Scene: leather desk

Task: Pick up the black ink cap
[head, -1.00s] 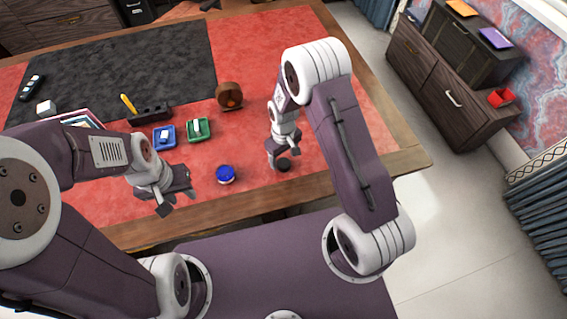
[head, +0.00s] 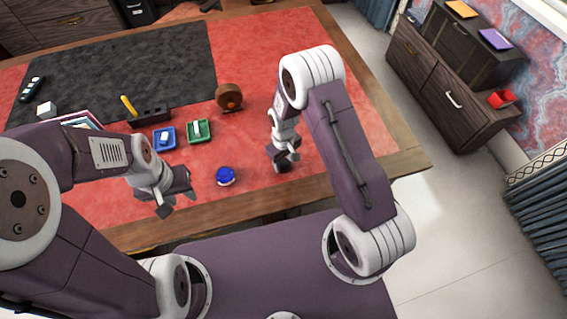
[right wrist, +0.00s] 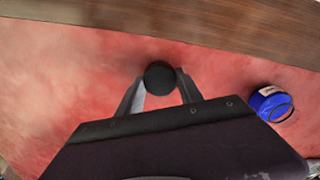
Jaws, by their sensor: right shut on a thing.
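The black ink cap (right wrist: 160,78) is a dark round piece seen from above in the right wrist view. My right gripper (right wrist: 159,90) is shut on it, with one finger on each side. In the head view the right gripper (head: 284,161) is low over the front right of the desk, and the cap (head: 283,168) shows only as a dark bit under the fingers. I cannot tell whether the cap touches the desk. My left gripper (head: 176,201) hangs over the desk's front left; its fingers look apart and empty.
A blue ink pot (head: 226,176) stands between my grippers, and also shows in the right wrist view (right wrist: 272,104). Blue (head: 164,138) and green (head: 198,131) trays, a black pen holder (head: 151,115) and a brown round object (head: 229,97) lie farther back. The desk's right side is clear.

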